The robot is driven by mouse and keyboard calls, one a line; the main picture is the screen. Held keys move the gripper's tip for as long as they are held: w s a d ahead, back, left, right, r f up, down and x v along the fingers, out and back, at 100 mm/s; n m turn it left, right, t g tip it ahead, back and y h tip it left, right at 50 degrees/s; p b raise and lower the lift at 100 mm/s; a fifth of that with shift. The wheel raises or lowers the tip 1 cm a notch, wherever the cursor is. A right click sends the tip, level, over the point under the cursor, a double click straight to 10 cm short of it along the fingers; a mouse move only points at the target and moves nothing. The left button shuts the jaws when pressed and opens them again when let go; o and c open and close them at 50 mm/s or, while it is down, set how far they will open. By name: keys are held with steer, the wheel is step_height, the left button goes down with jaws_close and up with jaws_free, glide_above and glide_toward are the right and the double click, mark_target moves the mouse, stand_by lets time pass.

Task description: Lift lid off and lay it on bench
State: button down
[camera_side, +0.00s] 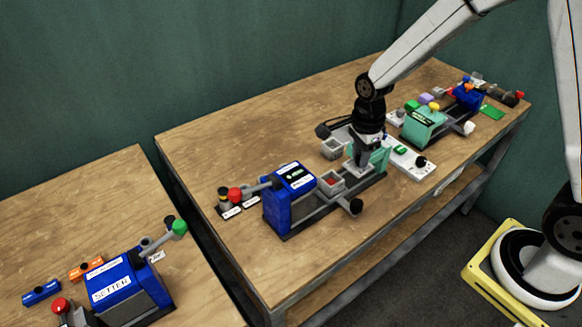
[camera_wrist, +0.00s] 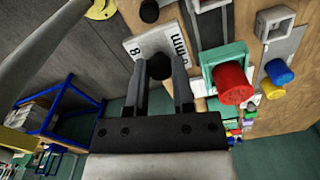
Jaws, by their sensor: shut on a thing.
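My gripper (camera_side: 362,165) hangs over the middle press on the far bench, beside its teal end block (camera_side: 378,158). In the wrist view the fingers (camera_wrist: 160,85) are closed around a dark round knob (camera_wrist: 159,67). A pale plate with black printed marks (camera_wrist: 145,48) shows just behind the knob; it looks like the lid, but I cannot tell whether it touches anything below. In the side view the gripper mostly hides the held piece. A grey open box with red inside (camera_side: 331,182) sits on the press rail, left of the gripper.
The press's blue block (camera_side: 287,190) stands at the rail's left end. Another grey box (camera_side: 333,149) is behind. A white panel with a black knob (camera_side: 408,162) lies to the right. Another press (camera_side: 424,124) stands farther right. The bench's left back (camera_side: 220,145) is bare.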

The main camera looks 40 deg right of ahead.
steer(key=s+r, duration=0.2)
steer(key=s, duration=0.4)
steer(key=shift+r, duration=0.35)
stand_by(0.5)
steer(key=w+d+f, duration=0.2)
steer(key=w+f, duration=0.4)
steer(key=w, duration=0.3)
steer(key=shift+w+d, duration=0.15)
steer(key=shift+w, duration=0.1)
steer(key=shift+w, duration=0.1)
steer(key=w+f, duration=0.3)
steer(key=w, duration=0.1)
steer(key=w+f, duration=0.2)
steer(key=w, duration=0.2)
steer(key=w+f, duration=0.3)
steer(key=w, duration=0.1)
steer(key=shift+w+d+f, duration=0.25)
steer(key=shift+f, duration=0.05)
steer(key=shift+w+f, duration=0.35)
